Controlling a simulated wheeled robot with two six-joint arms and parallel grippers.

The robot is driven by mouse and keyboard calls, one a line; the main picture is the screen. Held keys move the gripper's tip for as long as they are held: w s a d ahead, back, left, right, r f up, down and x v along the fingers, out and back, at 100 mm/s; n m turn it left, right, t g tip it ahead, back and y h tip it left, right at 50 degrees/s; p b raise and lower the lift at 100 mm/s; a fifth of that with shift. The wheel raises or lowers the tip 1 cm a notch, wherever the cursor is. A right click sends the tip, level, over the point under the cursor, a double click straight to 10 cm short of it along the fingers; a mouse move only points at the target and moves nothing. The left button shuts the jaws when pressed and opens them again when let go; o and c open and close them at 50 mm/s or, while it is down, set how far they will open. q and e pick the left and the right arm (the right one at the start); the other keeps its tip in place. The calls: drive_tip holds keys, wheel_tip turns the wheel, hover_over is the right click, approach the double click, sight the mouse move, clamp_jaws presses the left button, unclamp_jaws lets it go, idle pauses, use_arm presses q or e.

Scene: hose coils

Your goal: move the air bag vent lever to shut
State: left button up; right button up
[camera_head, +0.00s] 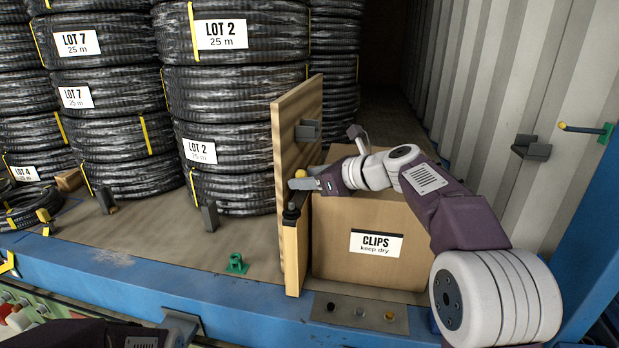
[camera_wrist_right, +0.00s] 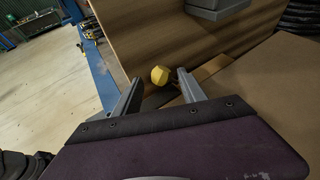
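A yellow knob (camera_head: 300,174) stands at the edge of the upright wooden board (camera_head: 298,110), above a black bracket (camera_head: 291,217). I cannot tell for sure that it is the air bag vent lever; no lettering names it. My right gripper (camera_head: 303,184) is at this knob. In the right wrist view the two fingers (camera_wrist_right: 159,82) are apart, with the yellow knob (camera_wrist_right: 159,75) between their tips and visible gaps on both sides. The knob's stem is mostly hidden.
A cardboard CLIPS box (camera_head: 345,265) stands right of the board, under my right arm. Black hose coils (camera_head: 235,95) are stacked left. Another yellow-tipped lever (camera_head: 580,127) sits on the right container wall. A blue sill (camera_head: 130,290) runs along the front.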

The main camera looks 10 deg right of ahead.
drive_tip(key=shift+a, duration=0.15)
drive_tip(key=b+v, duration=0.2)
drive_tip(key=v, duration=0.7)
